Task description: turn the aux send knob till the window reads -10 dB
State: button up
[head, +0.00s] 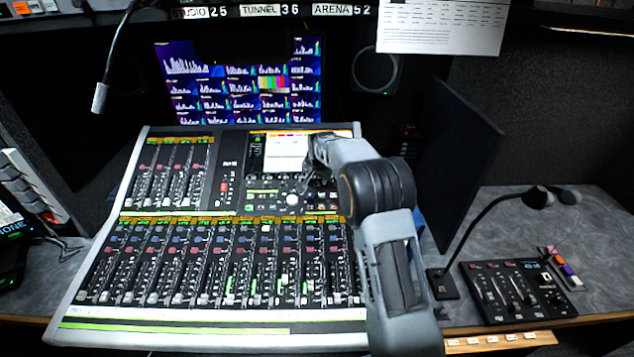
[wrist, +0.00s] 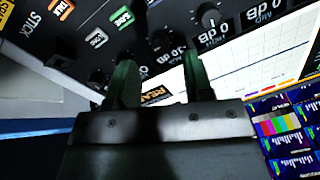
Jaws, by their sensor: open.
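The mixing console (head: 95,318) fills the middle of the head view. My gripper (head: 318,178) is over its upper right part, and the arm hides part of the panel there. In the wrist view my gripper (wrist: 158,50) is open, its two fingers pointing at a row of small black knobs. One black knob (wrist: 160,39) shows between the fingers, and I cannot tell whether they touch it. Another knob (wrist: 209,16) is to the right. Readout windows beside the knobs (wrist: 171,56) show 0 dB. I cannot tell which one is the aux send.
Orange (wrist: 61,8) and green (wrist: 122,17) lit buttons lie near the fingers. A bright console screen (head: 284,152) is close to the gripper. A dark monitor (head: 460,140), a gooseneck microphone (head: 490,210) and a small control box (head: 515,292) stand to the right.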

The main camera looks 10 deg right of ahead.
jog(key=b+v, duration=0.1)
jog(key=v, duration=0.8)
jog(key=shift+s+r, duration=0.25)
jog(key=shift+r, duration=0.1)
jog(key=s+f+n+g, duration=0.2)
jog(key=s+f+n, duration=0.1)
jog(key=s+f, duration=0.15)
jog(key=s+r+n, duration=0.1)
jog(key=s, duration=1.3)
jog(key=s+r+n+t, duration=0.1)
jog(key=s+r+n, duration=0.1)
jog(key=s, duration=1.3)
jog(key=shift+s+r, duration=0.2)
jog(key=shift+r, duration=0.1)
jog(key=shift+d, duration=0.1)
jog(key=shift+c, duration=0.4)
